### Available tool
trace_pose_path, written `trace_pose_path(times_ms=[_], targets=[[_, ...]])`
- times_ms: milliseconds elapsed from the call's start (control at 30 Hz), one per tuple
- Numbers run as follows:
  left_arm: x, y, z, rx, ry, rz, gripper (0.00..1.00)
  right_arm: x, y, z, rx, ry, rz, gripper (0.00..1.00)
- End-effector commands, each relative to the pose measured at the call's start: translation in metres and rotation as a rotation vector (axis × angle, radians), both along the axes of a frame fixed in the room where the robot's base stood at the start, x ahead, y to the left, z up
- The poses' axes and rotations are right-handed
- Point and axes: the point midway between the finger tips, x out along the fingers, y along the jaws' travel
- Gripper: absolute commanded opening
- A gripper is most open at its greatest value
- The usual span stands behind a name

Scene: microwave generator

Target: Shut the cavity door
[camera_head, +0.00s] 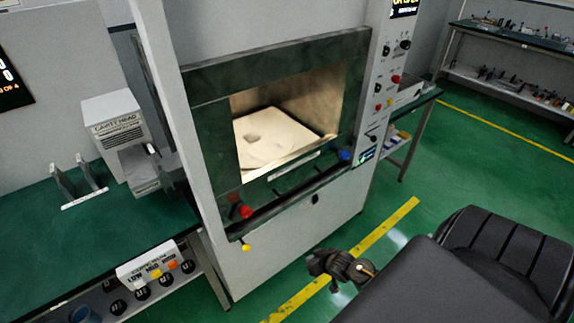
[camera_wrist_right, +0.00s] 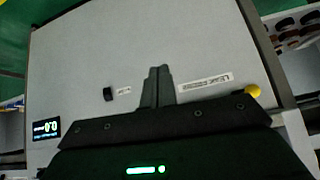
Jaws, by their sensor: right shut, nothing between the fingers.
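The cavity (camera_head: 290,90) of the tall grey machine stands open in the head view, lit inside, with a pale slab (camera_head: 272,137) on its floor. A dark green frame (camera_head: 212,140) surrounds the opening. I cannot clearly make out the door as a separate panel. A dark bar (camera_head: 290,198) runs below the opening. My right gripper (camera_head: 318,262) is shut and empty, low in front of the machine. In the right wrist view its closed fingers (camera_wrist_right: 157,86) point at the plain grey lower front panel (camera_wrist_right: 120,50); contact cannot be told. My left gripper is not in view.
A red knob (camera_head: 242,211), a yellow knob (camera_head: 246,247) and a blue knob (camera_head: 345,155) sit along the machine's lower front. A control column (camera_head: 385,85) stands right of the opening. A green bench (camera_head: 40,225) with equipment stands left.

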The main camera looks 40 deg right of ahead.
Motion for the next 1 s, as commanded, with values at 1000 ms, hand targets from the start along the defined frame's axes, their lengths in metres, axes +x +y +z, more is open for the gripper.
trace_pose_path(times_ms=[1000], targets=[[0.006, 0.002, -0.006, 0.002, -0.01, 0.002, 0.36, 0.132, -0.031, 0.372, -0.073, -0.61, 0.047, 0.0]])
